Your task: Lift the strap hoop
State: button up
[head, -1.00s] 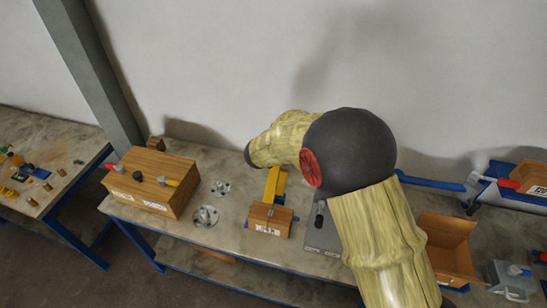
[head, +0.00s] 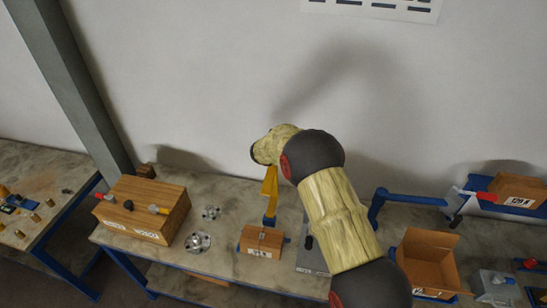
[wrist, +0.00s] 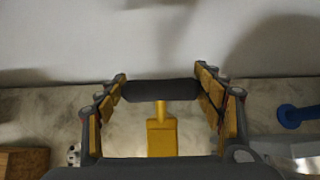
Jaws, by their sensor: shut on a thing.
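My gripper (head: 270,184) hangs above the bench, left of my arm in the head view. In the wrist view its two yellow-padded fingers (wrist: 163,92) are shut on the ends of a dark rounded bar, which I take to be the top of the strap hoop (wrist: 160,90). A yellow stem and a wider yellow block (wrist: 162,138) show below the bar. How they join the bar is not clear. In the head view a narrow yellow piece with a blue foot shows under the gripper; I cannot tell whether it touches the bench.
The bench (head: 220,262) holds a wooden box (head: 143,212) with knobs at left, metal flanges (head: 198,242), a small wooden box (head: 262,242) just below the gripper, and an open carton (head: 428,262) at right. The wall stands close behind.

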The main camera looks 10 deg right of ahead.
jog(key=shift+w+d+r, duration=0.15)
jog(key=shift+w+r, duration=0.2)
jog(key=shift+r, duration=0.15)
jog(key=o, duration=1.3)
jog(key=shift+w+f, duration=0.1)
jog(key=shift+w, duration=0.05)
jog(key=shift+o, duration=1.3)
jog(key=shift+w+d+f, duration=0.2)
jog(key=shift+w+f, duration=0.15)
jog(key=shift+f, duration=0.1)
jog(key=shift+o, duration=0.7)
jog(key=shift+s+a+r, duration=0.15)
jog(key=shift+s, duration=0.25)
jog(key=v, duration=1.1)
jog(key=shift+s, duration=0.25)
jog(key=shift+r, duration=0.1)
